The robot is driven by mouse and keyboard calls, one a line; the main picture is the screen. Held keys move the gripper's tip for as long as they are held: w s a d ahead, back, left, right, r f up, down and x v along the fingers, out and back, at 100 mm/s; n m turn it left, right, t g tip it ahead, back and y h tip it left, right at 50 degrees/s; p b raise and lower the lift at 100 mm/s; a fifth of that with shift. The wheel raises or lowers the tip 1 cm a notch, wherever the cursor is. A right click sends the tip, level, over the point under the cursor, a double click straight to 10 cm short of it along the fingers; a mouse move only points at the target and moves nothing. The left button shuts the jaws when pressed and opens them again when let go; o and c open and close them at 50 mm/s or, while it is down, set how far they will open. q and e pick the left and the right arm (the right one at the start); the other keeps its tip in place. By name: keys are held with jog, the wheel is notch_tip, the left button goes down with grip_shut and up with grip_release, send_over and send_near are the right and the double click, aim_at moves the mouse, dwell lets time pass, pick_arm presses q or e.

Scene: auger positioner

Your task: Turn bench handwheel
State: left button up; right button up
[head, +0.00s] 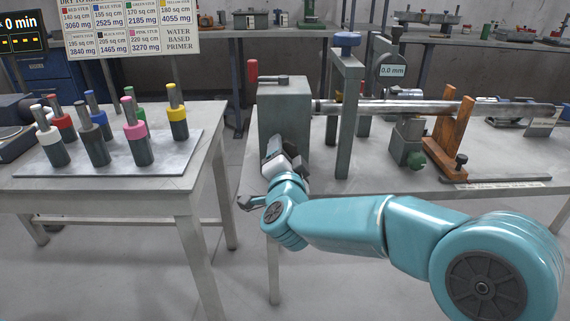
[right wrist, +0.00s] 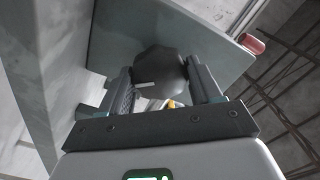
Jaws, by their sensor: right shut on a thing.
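The handwheel shows in the right wrist view as a dark, many-sided knob (right wrist: 161,70) with a short pale mark, against the grey face of the headstock block. In the head view the knob is hidden behind my right gripper (head: 285,155), which reaches up to the front of the grey headstock block (head: 284,100). In the right wrist view the two fingers of my right gripper (right wrist: 161,90) stand on either side of the knob, shut on it. My left gripper is not in view.
A red-handled lever (head: 252,72) tops the block. A side table (head: 100,175) at left holds several coloured sticks. Floor shows between the tables.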

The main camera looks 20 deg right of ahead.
jog(key=shift+f+m+b, duration=0.1)
jog(key=shift+m+b, duration=0.25)
jog(key=shift+m, duration=0.15)
jog(key=o, duration=1)
jog(key=shift+o, duration=0.2)
jog(key=p+v, duration=0.1)
jog(key=v, duration=1.5)
jog(key=shift+s+p, duration=0.2)
jog(key=shift+p, duration=0.15)
